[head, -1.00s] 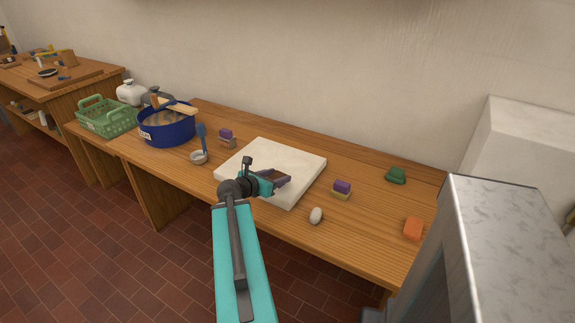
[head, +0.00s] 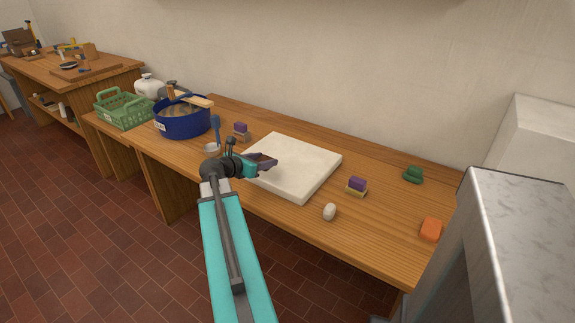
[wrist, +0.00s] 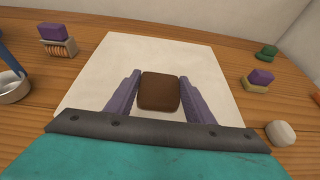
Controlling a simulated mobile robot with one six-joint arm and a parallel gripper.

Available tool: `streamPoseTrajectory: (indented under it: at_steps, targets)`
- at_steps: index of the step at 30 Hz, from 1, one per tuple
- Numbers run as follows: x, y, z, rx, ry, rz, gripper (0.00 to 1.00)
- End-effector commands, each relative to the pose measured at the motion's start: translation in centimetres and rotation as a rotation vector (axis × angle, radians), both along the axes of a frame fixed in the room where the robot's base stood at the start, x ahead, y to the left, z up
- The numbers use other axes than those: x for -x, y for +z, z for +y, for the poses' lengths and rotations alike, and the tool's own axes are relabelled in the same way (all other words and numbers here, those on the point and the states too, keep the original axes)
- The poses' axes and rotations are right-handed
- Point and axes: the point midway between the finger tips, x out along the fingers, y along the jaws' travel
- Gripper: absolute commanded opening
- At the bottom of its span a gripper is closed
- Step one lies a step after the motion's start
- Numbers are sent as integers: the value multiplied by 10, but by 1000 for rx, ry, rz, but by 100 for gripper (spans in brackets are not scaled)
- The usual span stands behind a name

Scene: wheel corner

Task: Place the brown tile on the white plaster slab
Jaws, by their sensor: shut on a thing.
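The white plaster slab (head: 300,168) lies flat on the wooden bench, and it fills the middle of the wrist view (wrist: 95,85). My gripper (head: 265,162) is over the slab's left part in the head view. In the wrist view its two purple fingers (wrist: 158,95) are shut on the brown tile (wrist: 159,90), which sits between them with the slab behind it. The tile is small and mostly hidden by the fingers in the head view. I cannot tell how far the tile is from the slab's surface.
A blue pot (head: 183,120) and a green basket (head: 123,110) stand at the left. A small bowl (head: 211,148) and a purple-topped block (head: 241,130) are left of the slab. Another purple-topped block (head: 357,186), a white egg-like piece (head: 329,211), a green piece (head: 413,174) and an orange block (head: 431,229) are right.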

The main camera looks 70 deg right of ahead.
Motion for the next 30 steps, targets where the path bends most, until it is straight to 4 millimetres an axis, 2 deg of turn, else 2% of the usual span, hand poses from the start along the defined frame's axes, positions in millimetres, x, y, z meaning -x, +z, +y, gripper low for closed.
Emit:
streamPoseTrajectory:
  at_steps: [1,3,6,9,22,26,30]
  targets:
    - [-18,-3,-2,3,9,-2,22]
    - [-34,1,1,0,14,-2,22]
    - [-50,6,4,-4,20,-3,22]
    - [-57,9,6,-5,22,-3,22]
    - [-55,10,4,-6,22,-2,22]
    - [-47,9,-5,-6,20,-1,22]
    - [-34,7,-23,-5,18,-1,22]
